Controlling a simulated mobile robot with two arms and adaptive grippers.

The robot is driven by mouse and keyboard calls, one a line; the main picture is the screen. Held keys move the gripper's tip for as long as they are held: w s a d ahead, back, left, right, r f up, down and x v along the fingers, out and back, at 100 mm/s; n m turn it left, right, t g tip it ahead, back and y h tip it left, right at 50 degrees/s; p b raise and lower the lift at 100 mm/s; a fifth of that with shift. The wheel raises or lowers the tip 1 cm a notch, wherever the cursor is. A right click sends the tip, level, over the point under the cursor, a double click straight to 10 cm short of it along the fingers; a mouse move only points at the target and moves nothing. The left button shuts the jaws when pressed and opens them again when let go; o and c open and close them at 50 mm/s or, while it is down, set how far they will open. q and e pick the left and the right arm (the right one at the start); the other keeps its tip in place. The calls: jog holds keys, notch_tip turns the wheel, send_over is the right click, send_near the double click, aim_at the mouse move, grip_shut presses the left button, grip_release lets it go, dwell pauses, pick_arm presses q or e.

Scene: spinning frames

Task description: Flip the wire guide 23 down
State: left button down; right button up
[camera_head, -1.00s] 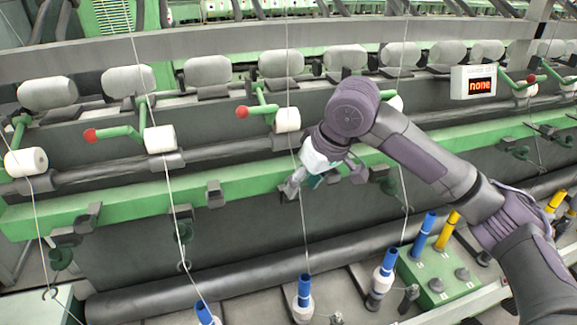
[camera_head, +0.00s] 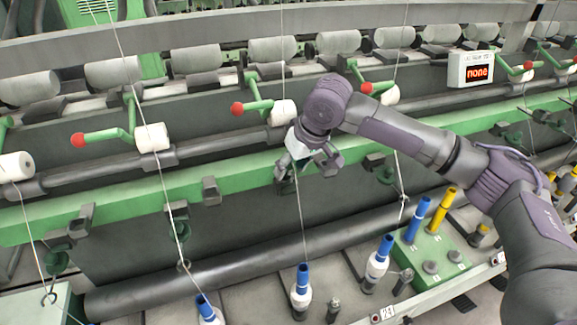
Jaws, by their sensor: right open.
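My right gripper (camera_head: 307,172) is at the green beam (camera_head: 240,178) near the middle of the head view, fingers spread and pointing down. A vertical thread (camera_head: 300,215) runs down behind it to a blue-topped bobbin (camera_head: 302,285). Dark green wire guides hang below the beam: one (camera_head: 180,231) to the left of the gripper, one (camera_head: 386,175) to the right, one (camera_head: 58,262) at far left. Any guide at the gripper's own position is hidden by it, and I cannot read a number 23. My left gripper is not in view.
Green levers with red knobs (camera_head: 237,108) and white rollers (camera_head: 284,112) stand above the beam, close to my wrist. More threads hang on both sides. A green box with colored tubes (camera_head: 436,250) stands below my arm.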

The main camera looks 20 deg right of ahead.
jog(key=shift+x, duration=1.1)
grip_shut()
